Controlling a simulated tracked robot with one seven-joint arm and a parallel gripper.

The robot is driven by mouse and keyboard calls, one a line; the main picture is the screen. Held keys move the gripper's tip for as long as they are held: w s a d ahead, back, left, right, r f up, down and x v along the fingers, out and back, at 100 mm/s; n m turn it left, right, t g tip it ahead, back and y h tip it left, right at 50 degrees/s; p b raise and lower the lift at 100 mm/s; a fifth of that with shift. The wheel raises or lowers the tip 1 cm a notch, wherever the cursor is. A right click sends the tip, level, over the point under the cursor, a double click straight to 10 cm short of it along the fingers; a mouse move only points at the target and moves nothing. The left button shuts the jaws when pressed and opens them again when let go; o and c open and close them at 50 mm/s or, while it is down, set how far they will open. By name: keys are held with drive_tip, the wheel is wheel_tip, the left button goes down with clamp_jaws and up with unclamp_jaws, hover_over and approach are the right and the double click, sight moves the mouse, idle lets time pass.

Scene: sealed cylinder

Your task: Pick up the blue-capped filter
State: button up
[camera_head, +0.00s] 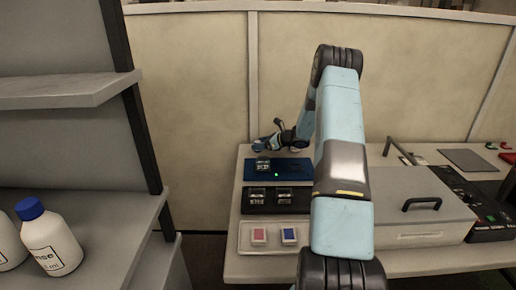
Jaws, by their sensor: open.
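The blue-capped filter (289,235) looks like a small pale block with a blue top. It lies in a light, shallow tray (273,247) near the front left of the table. A similar block with a pink-red top (259,235) lies to its left, apart from it. My gripper (276,140) is at the end of my arm, over the back left of the table. It is far behind the filter, open and not touching it. The fingers are small and partly dark, so their detail is hard to see.
A blue rack (292,170) and a black rack (290,199) with small clear items stand behind the tray. A grey lidded box (415,208) with a black handle is to the right. A shelf with white, blue-capped bottles (50,240) stands at left.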

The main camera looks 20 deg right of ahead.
drive_tip(key=x, duration=0.3)
drive_tip(key=shift+w+f, duration=0.1)
drive_tip(key=shift+w, duration=0.05)
drive_tip(key=shift+c, duration=0.3)
drive_tip(key=c, duration=1)
